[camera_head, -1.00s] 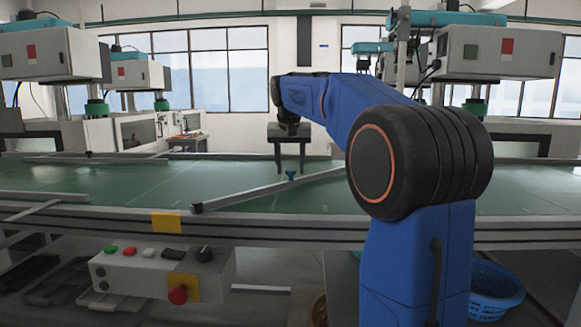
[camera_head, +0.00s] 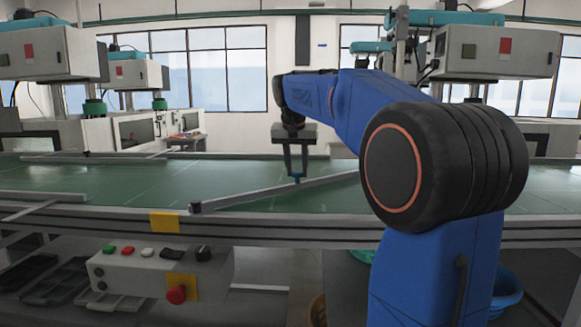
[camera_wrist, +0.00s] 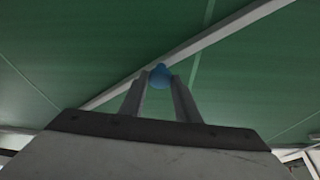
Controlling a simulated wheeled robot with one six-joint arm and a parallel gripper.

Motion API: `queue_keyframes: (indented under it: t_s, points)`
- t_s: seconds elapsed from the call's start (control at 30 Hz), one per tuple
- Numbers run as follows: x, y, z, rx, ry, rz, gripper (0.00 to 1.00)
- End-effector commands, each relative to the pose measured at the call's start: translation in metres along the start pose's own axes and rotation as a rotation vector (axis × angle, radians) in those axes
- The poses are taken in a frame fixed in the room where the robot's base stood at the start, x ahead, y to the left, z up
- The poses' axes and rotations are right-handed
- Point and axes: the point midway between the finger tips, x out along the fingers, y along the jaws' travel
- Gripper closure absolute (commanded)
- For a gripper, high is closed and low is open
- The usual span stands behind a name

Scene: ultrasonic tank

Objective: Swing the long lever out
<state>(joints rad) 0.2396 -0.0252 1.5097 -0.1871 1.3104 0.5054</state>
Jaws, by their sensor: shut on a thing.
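The long lever (camera_head: 245,201) is a thin grey bar lying slantwise across the green belt. Its near left end sits at a dark block by the belt's front rail, and its right end passes behind my arm. A small blue knob (camera_wrist: 160,76) stands on the lever, and it also shows in the head view (camera_head: 296,179). My gripper (camera_head: 297,174) points down over the lever with its fingers shut on the blue knob. In the wrist view, the fingertips (camera_wrist: 160,80) lie on both sides of the knob, and the lever (camera_wrist: 215,38) runs diagonally behind it.
The green belt (camera_head: 120,180) is broad and mostly clear around the lever. Shorter grey bars (camera_head: 40,196) lie at its left. A control box (camera_head: 155,268) with coloured buttons is below the front rail. White machines (camera_head: 500,52) stand behind.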

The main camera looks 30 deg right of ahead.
Motion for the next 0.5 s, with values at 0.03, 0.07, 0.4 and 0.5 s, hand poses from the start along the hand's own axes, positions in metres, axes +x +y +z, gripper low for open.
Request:
queue_keyframes:
  t_s: [0.03, 0.07, 0.4, 0.5]
  points:
    - [-0.004, 0.009, 0.009, 0.030, 0.001, 0.014, 1.00]
    - [-0.007, 0.014, 0.014, 0.052, 0.001, 0.022, 1.00]
    - [-0.036, 0.062, 0.085, 0.318, 0.001, 0.132, 1.00]
    - [-0.045, 0.071, 0.106, 0.390, 0.002, 0.162, 1.00]
